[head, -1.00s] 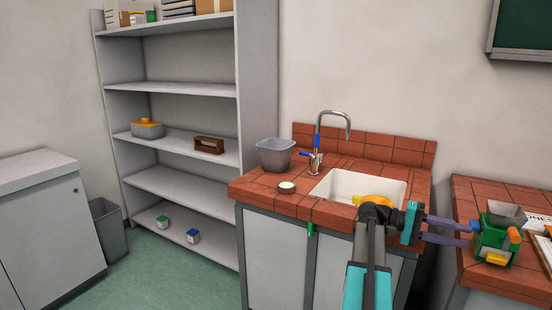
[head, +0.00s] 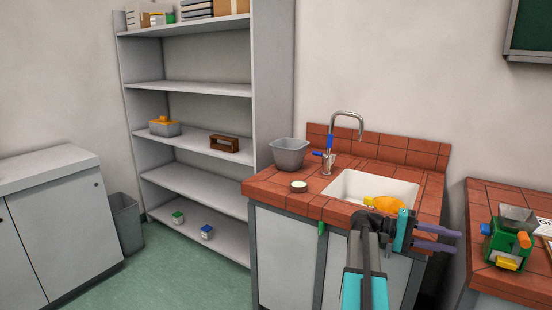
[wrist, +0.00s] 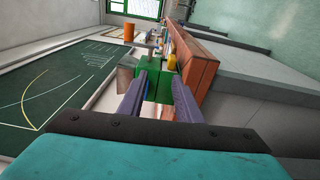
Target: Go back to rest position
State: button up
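My gripper (head: 457,241) has two purple fingers held apart, with nothing between them. In the head view it reaches right, in front of the sink bench's right side. The fingertips are short of a green device (head: 507,243) with a grey hopper and orange and yellow parts, on the right bench. In the wrist view, the open fingers (wrist: 162,78) point toward the green device (wrist: 158,86), which shows beyond them. My arm hides part of the sink bench's front.
The red-tiled bench (head: 268,190) has a white sink (head: 402,190) with an orange object (head: 382,205), a tap (head: 345,128), a grey tub (head: 289,154) and a small round dish (head: 299,186). Grey shelves (head: 190,88), a bin (head: 125,222) and a cabinet (head: 65,225) stand left. Green floor lies between.

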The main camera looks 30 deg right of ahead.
jog(key=w+a+f+n+t+h+p, duration=0.1)
jog(key=w+a+f+n+t+h, duration=0.3)
jog(key=w+a+f, duration=0.7)
jog(key=w+a+f+n+t+y+p, duration=0.1)
jog(key=w+a+f+n+t, duration=0.15)
jog(key=a+f, duration=0.55)
jog(key=w+a+f+n+t, duration=0.1)
jog(key=w+a+f+n, duration=0.25)
jog(key=f, duration=0.75)
jog(key=s+a+f+y, duration=0.4)
jog(key=a+f, duration=0.5)
jog(key=a, duration=0.4)
jog(key=s+a+f+n+t+y+p, duration=0.1)
jog(key=s+a+f+y, duration=0.3)
jog(key=a+f, duration=0.5)
jog(key=s+a+f+t+y, duration=0.1)
jog(key=s+a+f+y, duration=0.3)
jog(key=a, duration=1.2)
jog(key=x, duration=0.6)
jog(key=shift+a+p, duration=0.4)
jog(key=shift+s+d+r+t, duration=0.1)
jog(key=shift+r+t, duration=0.05)
jog(key=shift+t, duration=0.1)
